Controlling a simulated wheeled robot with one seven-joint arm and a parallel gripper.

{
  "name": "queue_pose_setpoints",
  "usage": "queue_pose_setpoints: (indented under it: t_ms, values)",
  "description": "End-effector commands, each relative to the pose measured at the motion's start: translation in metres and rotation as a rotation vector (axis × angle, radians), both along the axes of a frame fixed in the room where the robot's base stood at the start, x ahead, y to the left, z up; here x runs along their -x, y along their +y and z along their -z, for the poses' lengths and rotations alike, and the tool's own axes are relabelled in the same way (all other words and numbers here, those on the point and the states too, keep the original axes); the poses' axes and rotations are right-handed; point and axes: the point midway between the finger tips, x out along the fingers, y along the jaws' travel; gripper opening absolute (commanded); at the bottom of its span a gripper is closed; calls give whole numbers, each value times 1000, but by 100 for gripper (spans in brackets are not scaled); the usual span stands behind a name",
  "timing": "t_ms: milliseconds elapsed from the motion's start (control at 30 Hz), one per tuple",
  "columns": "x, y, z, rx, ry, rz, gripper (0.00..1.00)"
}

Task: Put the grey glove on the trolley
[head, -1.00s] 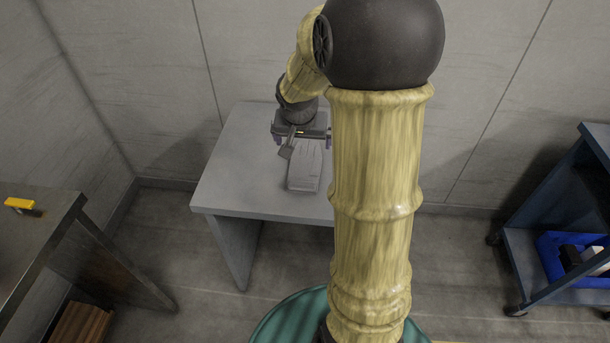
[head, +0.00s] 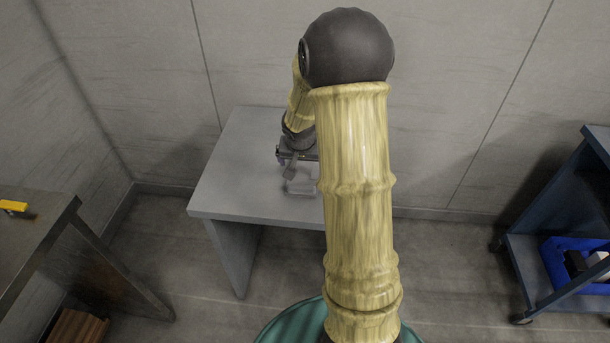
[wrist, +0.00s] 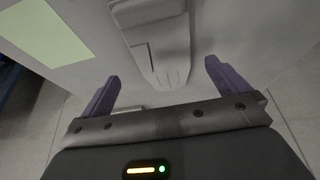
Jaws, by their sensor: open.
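The grey glove (head: 301,187) lies on the grey table (head: 225,193). In the head view my gripper hides most of it, and only its near end shows. My gripper (head: 297,165) is just above or around the glove; the exact height cannot be told. In the wrist view the open purple fingers (wrist: 161,72) stand apart, with the glove (wrist: 158,45) lying ahead and between their lines, apparently untouched. The trolley (head: 545,205) is dark blue, at the far right in the head view. Its top is mostly cut off by the picture edge.
A blue crate (head: 558,270) with black and white items sits on the trolley's lower shelf. A dark bench (head: 40,230) with a yellow object (head: 14,207) stands at left. The wall is close behind the table. Open floor (head: 450,265) lies between table and trolley.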

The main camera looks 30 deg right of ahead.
Motion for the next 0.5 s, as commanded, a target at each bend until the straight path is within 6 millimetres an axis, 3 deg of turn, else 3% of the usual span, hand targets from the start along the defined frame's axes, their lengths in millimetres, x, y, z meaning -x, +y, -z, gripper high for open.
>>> queue_pose_setpoints:
  t_ms: [500]
  values:
    - [-4, -4, 15, 0, 1, 2, 100]
